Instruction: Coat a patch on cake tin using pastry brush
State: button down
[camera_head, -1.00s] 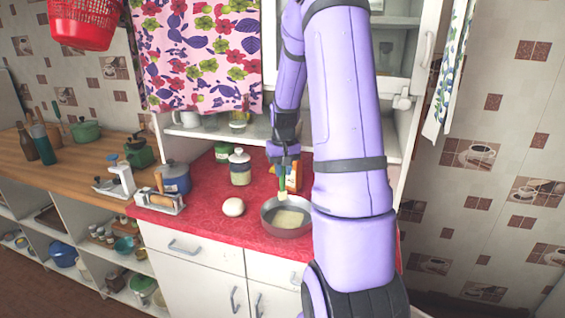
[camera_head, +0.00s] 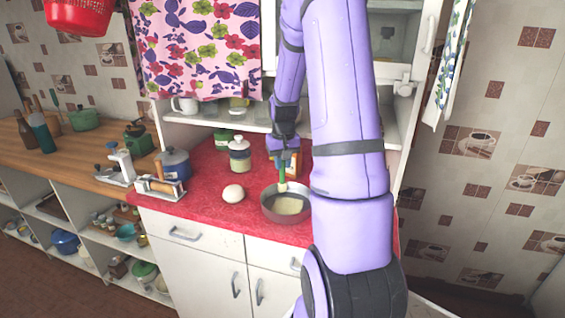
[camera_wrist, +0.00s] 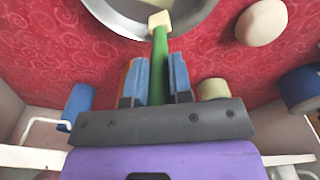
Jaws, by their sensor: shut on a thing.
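My gripper (camera_head: 285,164) is shut on the green handle of the pastry brush (camera_head: 282,176). In the wrist view the brush (camera_wrist: 160,55) sticks out between the blue finger pads of my gripper (camera_wrist: 159,78), and its cream bristle head points away. The round grey cake tin (camera_head: 270,214) stands on the red counter. Its inside bottom has a pale yellowish patch. The bristle head is over the far part of the tin; whether it touches the bottom I cannot tell. The tin (camera_wrist: 195,12) is cut off at the top of the wrist view.
An egg (camera_head: 233,193) lies left of the tin. A lidded jar (camera_head: 240,158), a blue pot (camera_head: 174,163) and a carton (camera_head: 305,165) stand near. A shelf cabinet rises behind; red counter (camera_head: 215,220) is clear in front of the egg.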

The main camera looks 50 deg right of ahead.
jog(key=shift+f, duration=1)
jog(key=shift+a, duration=0.15)
jog(key=a, duration=0.1)
jog(key=s+a, duration=0.1)
jog(key=a, duration=0.1)
jog(key=shift+s+a+r, duration=0.1)
jog(key=shift+s+a, duration=0.1)
jog(key=shift+s, duration=0.1)
jog(key=shift+d, duration=0.1)
jog(key=shift+w+d, duration=0.4)
jog(key=shift+d, duration=0.5)
jog(key=shift+w+d, duration=0.4)
jog(key=shift+d, duration=0.45)
jog(key=shift+r, duration=2.95)
